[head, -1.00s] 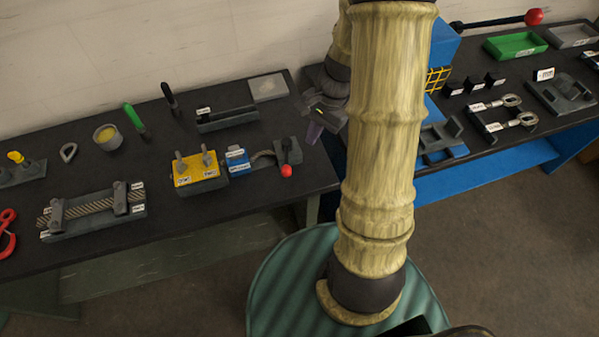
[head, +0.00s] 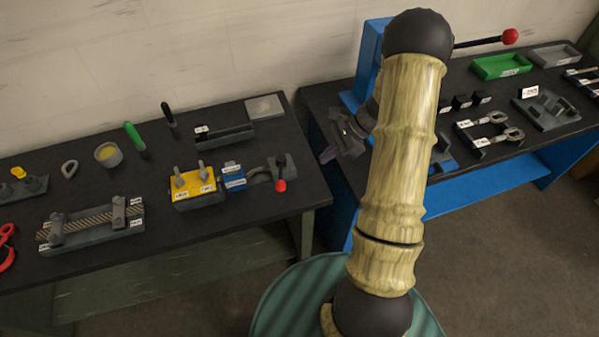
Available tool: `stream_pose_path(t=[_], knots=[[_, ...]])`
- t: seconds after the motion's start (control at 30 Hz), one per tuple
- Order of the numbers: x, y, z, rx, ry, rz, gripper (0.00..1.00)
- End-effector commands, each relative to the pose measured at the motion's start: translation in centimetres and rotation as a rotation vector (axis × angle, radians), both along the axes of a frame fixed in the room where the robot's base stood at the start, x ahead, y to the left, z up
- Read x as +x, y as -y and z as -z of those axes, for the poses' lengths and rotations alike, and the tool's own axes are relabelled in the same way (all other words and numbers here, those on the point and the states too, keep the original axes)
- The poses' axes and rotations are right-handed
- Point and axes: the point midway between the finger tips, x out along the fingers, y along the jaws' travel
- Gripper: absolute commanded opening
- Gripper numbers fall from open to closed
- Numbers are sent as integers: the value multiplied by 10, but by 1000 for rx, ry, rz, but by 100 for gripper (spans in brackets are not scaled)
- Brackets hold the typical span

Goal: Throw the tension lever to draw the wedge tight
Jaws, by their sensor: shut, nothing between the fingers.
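The tension lever has a dark arm and a red ball knob (head: 280,186). It stands at the right end of a grey base (head: 288,172) near the right edge of the left bench, its knob toward the front. A blue block (head: 234,178) with white labels sits left of the lever, between it and a yellow block (head: 195,187) with two upright pins. A curved grey piece links the blue block and the lever base. My gripper (head: 328,155) is shut and empty, right of the lever and apart from it, near the right bench's left edge. My arm partly hides it.
A rope fixture (head: 92,226) lies at the front left of the left bench (head: 150,250). A long dark tray (head: 222,137) stands behind the lever. Clamps, a green tray (head: 502,66) and a blue press frame (head: 372,50) are on the right bench. A gap separates the benches.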

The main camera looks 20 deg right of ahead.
Motion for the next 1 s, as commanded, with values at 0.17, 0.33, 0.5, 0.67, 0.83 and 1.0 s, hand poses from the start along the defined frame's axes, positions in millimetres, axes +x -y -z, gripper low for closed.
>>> stream_pose_path(t=[0.17, 0.33, 0.5, 0.67, 0.83, 1.0], knots=[[0, -8, 11, 2, -4, 5, 0], [1, -24, 32, 2, -4, 7, 0], [3, -42, 54, 2, -5, 8, 0], [4, -57, 73, 1, -4, 8, 0], [8, -83, 77, 0, -3, 8, 0], [9, -97, 82, -2, -1, 4, 0]])
